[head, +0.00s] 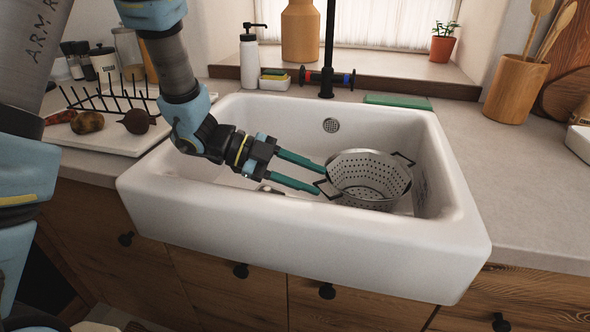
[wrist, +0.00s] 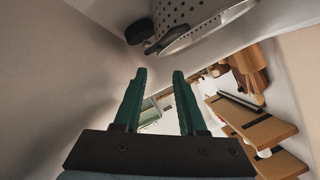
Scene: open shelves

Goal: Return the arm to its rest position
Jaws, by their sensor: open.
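My gripper (head: 322,178) is inside the white sink, with its two green fingers apart and nothing between them. The fingers also show in the wrist view (wrist: 158,92), spread and empty. A metal colander (head: 370,180) with two dark handles sits in the right part of the sink. Its left handle is right by my fingertips; I cannot tell whether they touch. In the wrist view the perforated colander (wrist: 178,14) shows at the top, beyond the fingertips. My arm reaches down into the sink from the upper left.
The sink (head: 300,228) has raised walls around my gripper. A black faucet (head: 328,60) stands behind it. A rack and vegetables (head: 90,122) are on the left counter. A soap bottle (head: 249,62) and a utensil pot (head: 515,90) stand behind. The right counter (head: 520,175) is mostly clear.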

